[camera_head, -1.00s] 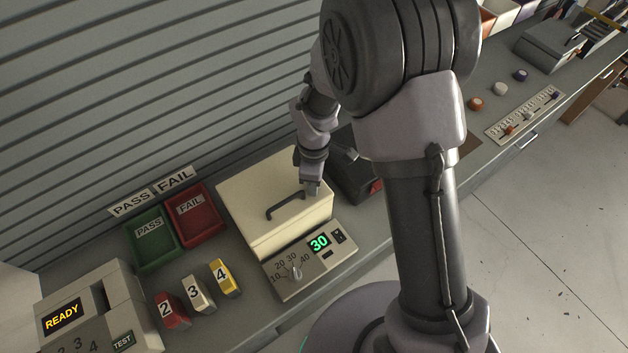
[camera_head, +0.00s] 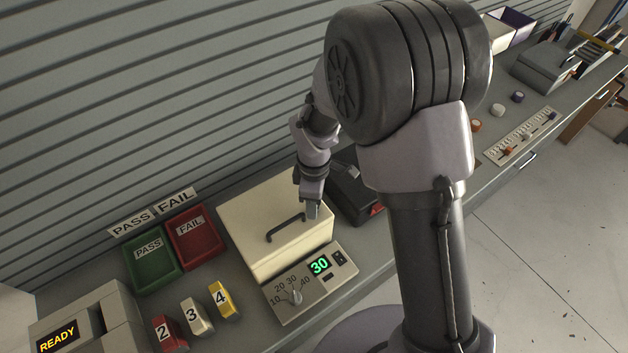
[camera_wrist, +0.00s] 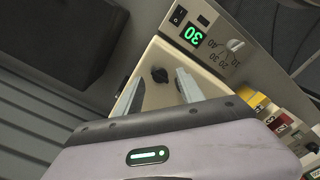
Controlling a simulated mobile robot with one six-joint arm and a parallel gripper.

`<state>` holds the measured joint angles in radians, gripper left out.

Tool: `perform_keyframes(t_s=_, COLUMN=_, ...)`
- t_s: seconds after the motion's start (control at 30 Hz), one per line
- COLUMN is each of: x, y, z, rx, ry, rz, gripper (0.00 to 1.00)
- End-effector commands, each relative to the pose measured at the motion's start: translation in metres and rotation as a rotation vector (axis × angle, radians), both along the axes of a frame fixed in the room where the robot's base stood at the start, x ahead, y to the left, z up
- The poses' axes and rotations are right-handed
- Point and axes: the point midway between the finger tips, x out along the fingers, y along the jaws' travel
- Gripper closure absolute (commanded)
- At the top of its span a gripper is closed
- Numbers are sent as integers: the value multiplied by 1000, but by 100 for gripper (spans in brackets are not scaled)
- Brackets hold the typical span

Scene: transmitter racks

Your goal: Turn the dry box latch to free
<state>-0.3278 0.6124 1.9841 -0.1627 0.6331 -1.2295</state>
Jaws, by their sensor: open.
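The dry box (camera_head: 262,225) is a cream box with a dark handle (camera_head: 286,228) on its lid, standing on the bench behind a control panel. In the wrist view, a black knob-like latch (camera_wrist: 160,75) sits on a cream face of the box (camera_wrist: 160,95). My gripper (camera_wrist: 158,80) is open, with its two pale fingers on either side of the latch in that view. I cannot tell whether they touch it. In the head view my gripper (camera_head: 313,209) is low over the right side of the lid, and the latch is hidden there.
The panel (camera_head: 312,283) has a dial and a green "30" display. A black case (camera_head: 355,190) stands close on the right. Red (camera_head: 194,237) and green (camera_head: 150,258) trays and numbered blocks (camera_head: 197,316) are on the left. A slatted wall rises behind.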

Motion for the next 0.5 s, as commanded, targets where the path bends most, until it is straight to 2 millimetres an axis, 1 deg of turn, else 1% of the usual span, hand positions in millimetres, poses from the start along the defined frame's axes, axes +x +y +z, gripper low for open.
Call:
perform_keyframes(t_s=0.03, x=1, y=0, z=13, rx=1, ry=-4, rz=0, gripper=54)
perform_keyframes(t_s=0.17, x=1, y=0, z=50, rx=1, ry=-4, rz=-1, gripper=54)
perform_keyframes(t_s=0.3, x=1, y=0, z=95, rx=2, ry=-6, rz=-1, gripper=54)
perform_keyframes(t_s=0.4, x=1, y=0, z=122, rx=1, ry=-4, rz=-1, gripper=54)
perform_keyframes(t_s=0.5, x=1, y=0, z=142, rx=2, ry=-2, rz=0, gripper=54)
